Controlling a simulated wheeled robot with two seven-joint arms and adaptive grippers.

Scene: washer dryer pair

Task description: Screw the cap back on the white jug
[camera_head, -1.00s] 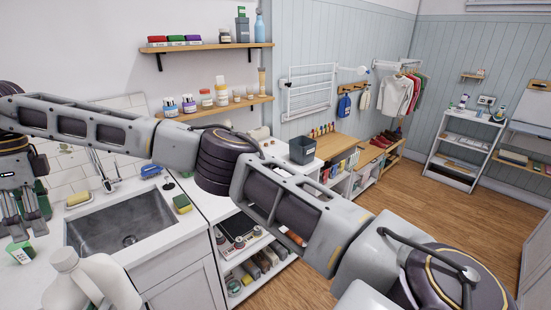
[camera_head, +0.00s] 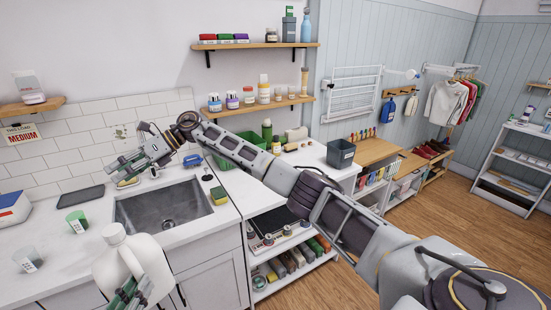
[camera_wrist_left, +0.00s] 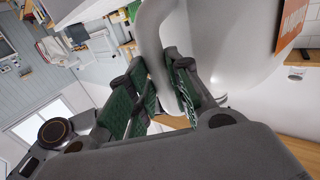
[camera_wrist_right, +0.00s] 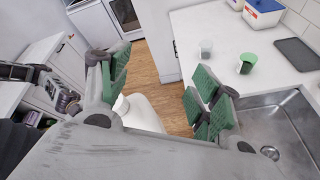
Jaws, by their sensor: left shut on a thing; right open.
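The white jug (camera_head: 143,258) is at the lower left of the head view, with its neck (camera_head: 113,233) up. My left gripper (camera_head: 130,292) is shut on the jug's handle (camera_wrist_left: 152,38), which passes between its green finger pads in the left wrist view. My right gripper (camera_head: 125,168) is open and empty near the back of the sink. In the right wrist view its fingers (camera_wrist_right: 160,90) are wide apart, with the jug (camera_wrist_right: 140,110) visible beyond them. A small green-topped cup (camera_head: 77,222) and a clear cup (camera_head: 28,260) stand on the counter. I cannot tell which thing is the cap.
A dark flat slab (camera_head: 81,196) and a white-and-blue box (camera_head: 12,209) are on the left counter. My right arm spans the view above the sink.

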